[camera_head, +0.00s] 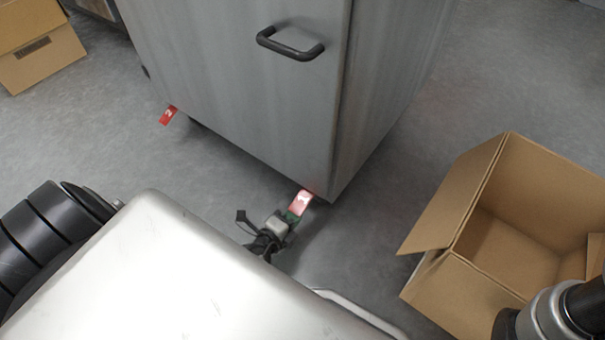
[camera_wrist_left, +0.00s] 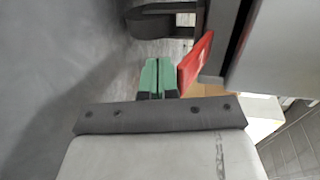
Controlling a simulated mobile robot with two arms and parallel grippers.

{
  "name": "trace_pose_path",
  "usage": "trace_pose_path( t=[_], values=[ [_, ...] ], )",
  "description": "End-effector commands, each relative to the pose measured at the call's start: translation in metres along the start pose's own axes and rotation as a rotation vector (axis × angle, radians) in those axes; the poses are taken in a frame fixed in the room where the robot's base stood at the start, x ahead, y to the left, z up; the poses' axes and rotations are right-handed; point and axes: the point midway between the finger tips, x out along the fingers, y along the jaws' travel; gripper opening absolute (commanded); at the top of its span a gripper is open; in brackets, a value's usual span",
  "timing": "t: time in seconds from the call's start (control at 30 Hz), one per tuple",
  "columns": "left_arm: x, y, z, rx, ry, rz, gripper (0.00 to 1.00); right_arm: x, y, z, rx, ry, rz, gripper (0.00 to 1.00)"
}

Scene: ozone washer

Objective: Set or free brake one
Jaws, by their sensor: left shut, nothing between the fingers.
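The grey washer cabinet (camera_head: 240,90) stands ahead of me with a dark handle (camera_head: 291,45) on its front. A red brake tab (camera_head: 301,202) with a pale mark sticks out at its near lower corner. Another red tab (camera_head: 168,115) with a mark sticks out at the left; I cannot read either mark surely. My left gripper (camera_head: 290,216) is low by the near tab, its green fingertips shut and empty. In the left wrist view the fingertips (camera_wrist_left: 158,78) are together, just left of the red tab (camera_wrist_left: 196,62); whether they touch it is unclear. My right gripper is out of view.
An open cardboard box (camera_head: 470,285) stands on the floor at the right, near my right arm. Another cardboard box (camera_head: 42,60) is at the upper left. The grey floor (camera_head: 90,140) left of the washer is clear.

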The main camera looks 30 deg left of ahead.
Motion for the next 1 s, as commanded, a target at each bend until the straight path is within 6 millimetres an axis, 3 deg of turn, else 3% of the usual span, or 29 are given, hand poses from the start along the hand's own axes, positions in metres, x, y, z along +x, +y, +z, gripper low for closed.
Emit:
trace_pose_path(
  t=[0.8,1.0],
  values=[
    [-0.007,-0.031,0.000,0.000,0.000,-0.001,0.00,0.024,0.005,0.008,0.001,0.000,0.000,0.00],
    [-0.005,-0.024,0.000,0.000,0.000,-0.001,0.00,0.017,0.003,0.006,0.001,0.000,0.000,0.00]
  ],
)
